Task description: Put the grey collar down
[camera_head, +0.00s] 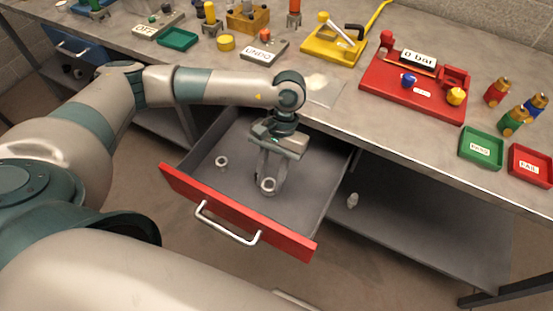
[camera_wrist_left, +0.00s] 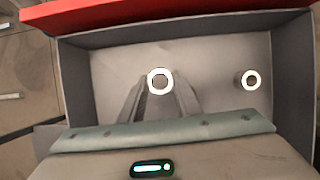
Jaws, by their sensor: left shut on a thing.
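A small grey collar (camera_head: 267,189) is between the fingertips of my left gripper (camera_head: 268,182), which is shut on it. In the left wrist view the collar (camera_wrist_left: 159,92) shows as a pale ring between the two fingers. The gripper points down into the open red-fronted drawer (camera_head: 237,212). I cannot tell whether the collar touches the drawer floor. A second, similar collar (camera_head: 222,166) lies apart on the drawer floor; it also shows in the left wrist view (camera_wrist_left: 251,89). My right gripper is out of view.
The drawer floor around the collars is mostly bare. The workbench above holds a yellow fixture (camera_head: 333,45), a red fixture (camera_head: 415,90), a green tray (camera_head: 481,148) and a red tray (camera_head: 531,165). A pale fitting (camera_head: 352,200) is on the lower shelf.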

